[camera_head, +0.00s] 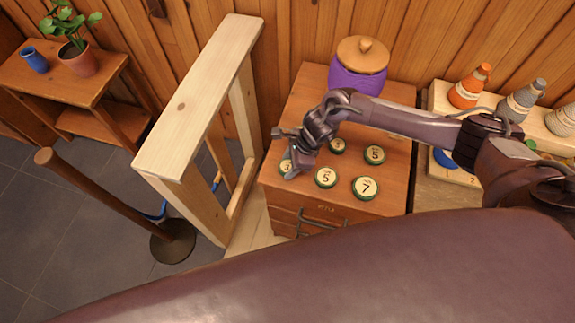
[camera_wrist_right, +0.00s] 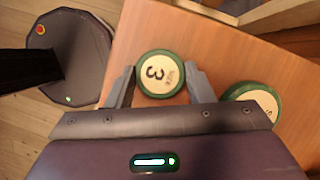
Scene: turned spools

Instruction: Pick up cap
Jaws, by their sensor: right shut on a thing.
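Several round caps with green rims and cream numbered tops are on a wooden cabinet. The cap marked 3 (camera_head: 286,167) is at the cabinet's left edge, partly covered by my right gripper (camera_head: 288,159). In the right wrist view this cap (camera_wrist_right: 160,72) sits between the two grey fingers of the right gripper (camera_wrist_right: 160,82), which is shut on its sides. I cannot tell if it is raised off the top. A cap marked 5 (camera_head: 325,177), a cap marked 7 (camera_head: 366,188), another cap marked 5 (camera_head: 375,155) and a cap behind (camera_head: 337,145) stand near. My left gripper is out of view.
A purple jar with a wooden lid (camera_head: 358,68) stands at the back of the cabinet (camera_head: 300,105). A pale wooden frame (camera_head: 190,110) rises close on the left. Orange and grey cones (camera_head: 468,88) stand at the right. A post (camera_head: 110,200) stands at the left.

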